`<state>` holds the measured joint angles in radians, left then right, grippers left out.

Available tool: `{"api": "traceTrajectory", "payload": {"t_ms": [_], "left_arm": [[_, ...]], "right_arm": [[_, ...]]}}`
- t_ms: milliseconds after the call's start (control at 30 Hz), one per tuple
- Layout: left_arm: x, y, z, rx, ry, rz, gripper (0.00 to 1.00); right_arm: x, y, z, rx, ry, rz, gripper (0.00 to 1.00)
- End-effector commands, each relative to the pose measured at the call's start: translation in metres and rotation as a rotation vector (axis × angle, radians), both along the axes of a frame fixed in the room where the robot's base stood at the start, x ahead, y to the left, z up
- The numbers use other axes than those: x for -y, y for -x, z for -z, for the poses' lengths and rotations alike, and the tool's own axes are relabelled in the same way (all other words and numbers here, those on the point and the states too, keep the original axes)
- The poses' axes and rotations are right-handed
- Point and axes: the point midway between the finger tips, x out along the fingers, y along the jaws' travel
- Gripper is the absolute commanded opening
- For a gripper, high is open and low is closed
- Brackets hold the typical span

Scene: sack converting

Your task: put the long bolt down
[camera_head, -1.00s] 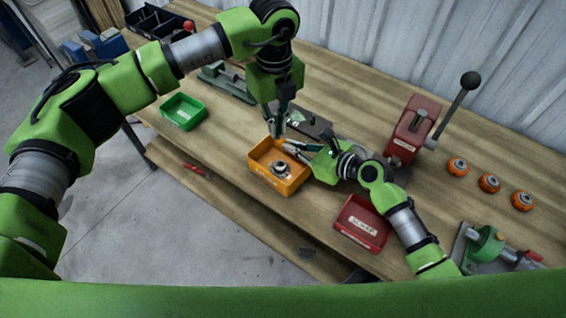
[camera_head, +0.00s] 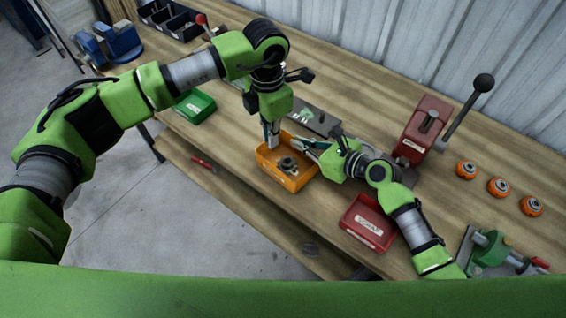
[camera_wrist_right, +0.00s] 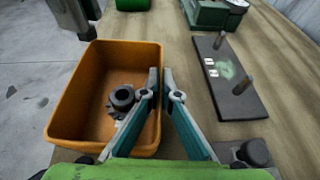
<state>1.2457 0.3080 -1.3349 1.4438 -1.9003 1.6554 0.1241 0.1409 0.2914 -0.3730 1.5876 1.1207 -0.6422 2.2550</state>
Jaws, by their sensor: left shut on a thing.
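My left gripper (camera_head: 271,138) points down at the back left edge of the orange bin (camera_head: 268,167). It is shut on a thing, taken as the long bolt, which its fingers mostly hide. Its lower end also shows at the top left of the right wrist view (camera_wrist_right: 84,22), over the bin's far left corner. My right gripper (camera_head: 303,143) is at the bin's right side. In the right wrist view its fingertips (camera_wrist_right: 161,78) are close together at the bin's right wall; whether they grip the rim is unclear. Dark round metal parts (camera_wrist_right: 121,98) lie in the bin.
A dark plate with two upright pins (camera_wrist_right: 231,80) lies right of the bin. A green bin (camera_head: 194,107) is to the left, a red scrap bin (camera_head: 367,222) to the right. A red lever press (camera_head: 418,135) and several orange round parts (camera_head: 467,169) stand further right.

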Motion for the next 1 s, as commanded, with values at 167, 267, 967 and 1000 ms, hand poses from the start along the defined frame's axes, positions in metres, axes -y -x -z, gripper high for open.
{"api": "traceTrajectory", "payload": {"t_ms": [167,267,967,1000], "left_arm": [[0.0,0.001,0.029,-0.005,-0.002,0.003,0.0],[0.0,0.001,0.048,-0.003,-0.001,0.004,0.0],[0.0,0.0,0.097,0.0,-0.001,0.003,0.0],[0.0,0.0,0.098,0.0,-0.001,0.003,0.0]], "right_arm": [[0.0,0.0,0.0,0.0,0.0,0.0,0.0],[0.0,0.0,0.0,0.0,0.0,0.0,0.0],[0.0,0.0,0.0,0.0,0.0,0.0,0.0],[0.0,0.0,0.0,0.0,0.0,0.0,0.0]]}}
